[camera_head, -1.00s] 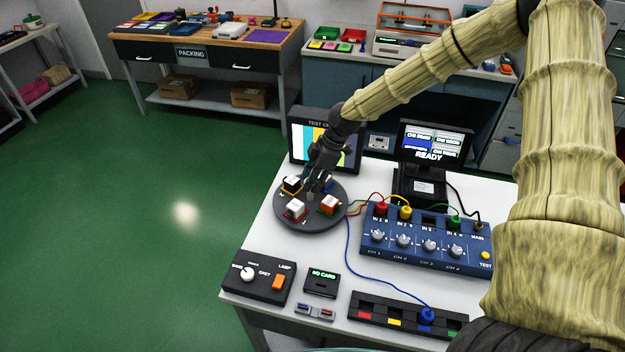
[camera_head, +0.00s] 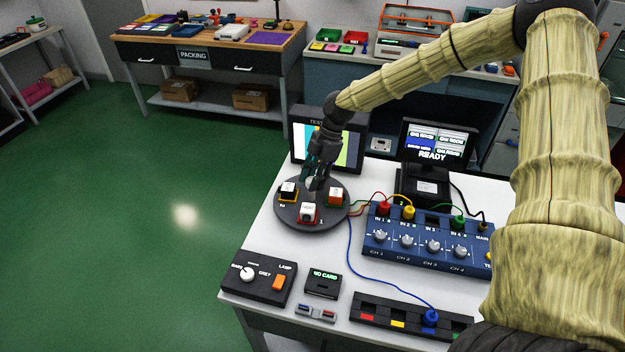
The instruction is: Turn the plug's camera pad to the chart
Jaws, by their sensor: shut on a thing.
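The round dark turntable (camera_head: 285,217) carries several small cameras on coloured pads. The test chart screen (camera_head: 350,150) with coloured stripes stands behind, partly covered by my gripper. The blue plug (camera_head: 431,317) sits in the front strip, its blue cable running toward the turntable.
Right of the turntable is the blue channel box (camera_head: 425,250) with red, yellow and green plugs. The monitor (camera_head: 438,145) behind it reads READY. The lamp box (camera_head: 258,277), the NO CARD box (camera_head: 323,284) and the plug strip (camera_head: 368,308) line the front.

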